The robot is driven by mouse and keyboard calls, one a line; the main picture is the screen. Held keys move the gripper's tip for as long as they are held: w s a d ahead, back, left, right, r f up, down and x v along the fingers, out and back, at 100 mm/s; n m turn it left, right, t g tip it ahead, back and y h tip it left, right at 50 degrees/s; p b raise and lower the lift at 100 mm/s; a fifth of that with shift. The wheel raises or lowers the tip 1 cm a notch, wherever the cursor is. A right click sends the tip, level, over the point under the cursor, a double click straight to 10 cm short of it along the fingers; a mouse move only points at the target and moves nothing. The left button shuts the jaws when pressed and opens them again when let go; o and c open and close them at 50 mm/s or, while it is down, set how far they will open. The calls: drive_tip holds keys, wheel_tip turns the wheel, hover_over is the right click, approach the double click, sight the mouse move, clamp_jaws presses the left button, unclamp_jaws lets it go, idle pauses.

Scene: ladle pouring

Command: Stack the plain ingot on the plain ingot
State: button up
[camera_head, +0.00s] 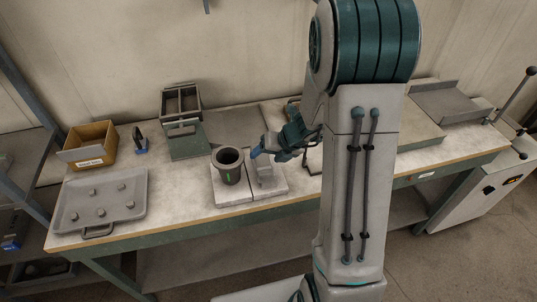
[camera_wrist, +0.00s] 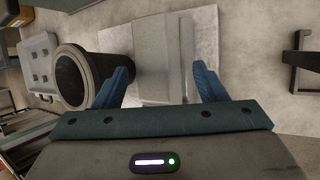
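A pale grey block (camera_head: 265,174), which may be a plain ingot, stands on a light slab to the right of a dark crucible (camera_head: 228,166). My gripper (camera_head: 260,150) is just above and behind this block. In the wrist view its two blue fingers (camera_wrist: 160,68) are apart, and a grey block shape (camera_wrist: 155,45) lies between them with gaps on both sides. I cannot tell whether that shape is one ingot or two, nor how far below the fingers it is. No other plain ingot can be clearly made out.
The crucible (camera_wrist: 82,78) stands close beside one finger. A grey tray (camera_head: 125,200) with several small lumps lies at the left.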

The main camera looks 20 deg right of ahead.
drive_tip(key=p+v, duration=0.2)
drive_tip(key=v, duration=0.9)
drive_tip(key=s+a+r+m+h, duration=0.1)
drive_tip(key=s+r+m, duration=0.2)
drive_tip(key=m, duration=0.8)
drive_tip(key=s+a+r+m+h, duration=0.2)
drive_tip(key=s+r+m, duration=0.2)
drive_tip(key=s+m, duration=0.4)
drive_tip(key=s+a+r+m+h, duration=0.1)
drive_tip(key=s+r+m, duration=0.3)
drive_tip(key=m, duration=1.1)
drive_tip(key=shift+s+a+m+g+h, duration=0.3)
drive_tip(key=shift+s+m+h, duration=0.15)
drive_tip(key=shift+s, duration=0.55)
drive_tip(key=shift+f, duration=0.15)
drive_tip(key=shift+f, duration=0.3)
